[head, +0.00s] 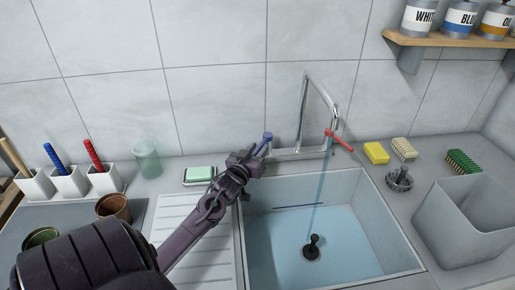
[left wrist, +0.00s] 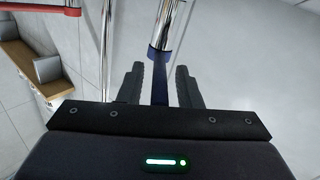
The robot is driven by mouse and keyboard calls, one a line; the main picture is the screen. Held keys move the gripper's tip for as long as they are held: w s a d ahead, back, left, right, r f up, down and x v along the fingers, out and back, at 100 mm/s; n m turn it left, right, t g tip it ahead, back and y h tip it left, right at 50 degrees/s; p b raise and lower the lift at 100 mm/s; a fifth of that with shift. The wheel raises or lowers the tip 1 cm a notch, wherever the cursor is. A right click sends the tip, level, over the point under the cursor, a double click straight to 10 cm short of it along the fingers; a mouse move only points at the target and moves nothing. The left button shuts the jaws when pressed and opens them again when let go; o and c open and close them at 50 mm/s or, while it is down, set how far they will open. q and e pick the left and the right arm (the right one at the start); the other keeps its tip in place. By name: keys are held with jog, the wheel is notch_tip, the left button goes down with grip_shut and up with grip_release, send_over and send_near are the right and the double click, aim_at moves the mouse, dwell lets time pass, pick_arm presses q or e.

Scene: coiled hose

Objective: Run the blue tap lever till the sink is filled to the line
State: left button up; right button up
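The chrome tap (head: 305,100) stands behind the sink (head: 395,230). A stream of water (head: 319,190) runs from its spout into the sink. Pale blue water (head: 350,240) covers the sink floor, its back edge a little below the dark line (head: 298,206) on the back wall. A black plug (head: 312,250) is at the drain. My left gripper (head: 256,152) is at the blue lever (head: 267,137). In the left wrist view the blue lever (left wrist: 160,88) lies between its open fingers (left wrist: 160,85), with narrow gaps on both sides. My right gripper is out of view.
The red lever (head: 338,140) is right of the spout. A soap dish (head: 199,175) and a green glass (head: 146,160) stand left of the tap.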

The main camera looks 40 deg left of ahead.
aim_at(257, 148)
pick_arm(q)
jog(key=shift+r, duration=0.15)
notch_tip(257, 148, up, 20)
jog(key=shift+f+b, duration=0.1)
jog(key=shift+b, duration=0.65)
